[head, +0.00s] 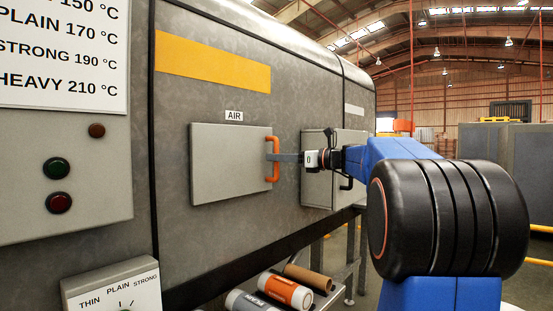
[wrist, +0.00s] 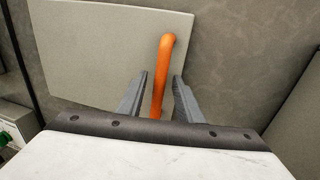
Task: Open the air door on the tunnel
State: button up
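The air door (head: 230,165) is a grey panel on the side of the tunnel (head: 215,105), under an AIR label (head: 234,115). It looks closed in the head view. Its orange handle (head: 273,159) stands upright at the door's right edge. My gripper (head: 276,157) reaches the handle from the right. In the wrist view my gripper (wrist: 160,88) is open, with one grey finger on each side of the orange handle (wrist: 161,75). Gaps show between the handle and both fingers. The door (wrist: 105,55) fills the upper left there.
A second grey door (head: 318,177) with a dark handle is to the right, partly behind my arm. A control panel (head: 100,205) and a dial box (head: 115,285) are at the left. Rolls (head: 286,290) lie below the tunnel.

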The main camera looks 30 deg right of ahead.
jog(key=shift+w+a, duration=0.3)
jog(key=shift+w, duration=0.15)
grip_shut()
